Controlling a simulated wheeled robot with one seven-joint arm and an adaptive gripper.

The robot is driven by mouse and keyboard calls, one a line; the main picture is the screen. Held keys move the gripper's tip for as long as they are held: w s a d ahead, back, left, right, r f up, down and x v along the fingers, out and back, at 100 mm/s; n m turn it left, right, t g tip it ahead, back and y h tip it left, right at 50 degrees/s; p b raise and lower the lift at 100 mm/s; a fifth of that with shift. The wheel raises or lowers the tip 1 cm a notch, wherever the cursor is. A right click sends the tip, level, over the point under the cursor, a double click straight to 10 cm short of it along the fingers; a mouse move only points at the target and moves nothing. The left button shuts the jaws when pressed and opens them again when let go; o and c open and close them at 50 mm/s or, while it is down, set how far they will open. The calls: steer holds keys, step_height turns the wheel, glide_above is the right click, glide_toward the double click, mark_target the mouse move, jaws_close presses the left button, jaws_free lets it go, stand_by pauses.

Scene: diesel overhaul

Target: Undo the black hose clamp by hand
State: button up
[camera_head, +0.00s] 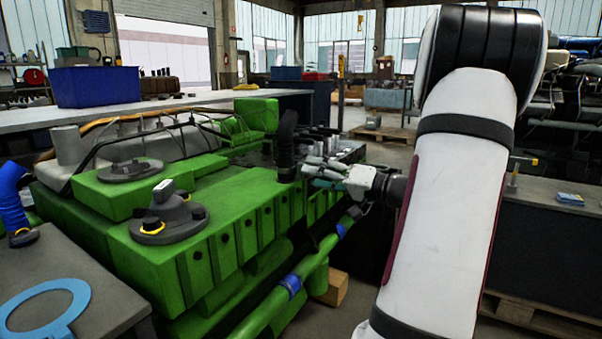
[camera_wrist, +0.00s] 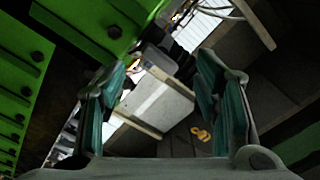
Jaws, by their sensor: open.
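A black ribbed hose (camera_head: 287,142) stands upright on the green engine (camera_head: 215,225), left of my gripper (camera_head: 322,172). I cannot make out the black hose clamp with certainty. A small dark band (camera_head: 355,211) sits near the upper end of the green pipe, below my gripper; I cannot tell whether it is the clamp. My gripper is open beside the engine's right side, its fingers pointing left. In the wrist view the open gripper (camera_wrist: 160,68) has nothing held between its teal-padded fingers. A dark ribbed part (camera_wrist: 181,60) shows beyond the fingertips, partly hidden.
A green pipe with blue bands (camera_head: 291,286) runs along the engine's near side. A grey table with a blue ring (camera_head: 78,300) is at lower left. A dark workbench (camera_head: 560,225) stands at right. A blue bin (camera_head: 95,86) sits on the rear bench.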

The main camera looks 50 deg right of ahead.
mark_target(301, 180)
steer(key=shift+w+a+m+p, duration=0.1)
steer(key=shift+w+m+p, duration=0.75)
steer(key=shift+m+p, duration=3.75)
steer(key=shift+w+m+p, duration=0.85)
steer(key=shift+m+p, duration=3.2)
steer(key=shift+p, duration=1)
steer(key=shift+w+a+m+p, duration=0.1)
steer(key=shift+w+m+p, duration=0.75)
steer(key=shift+m+p, duration=3.75)
steer(key=shift+n, duration=0.25)
jaws_close()
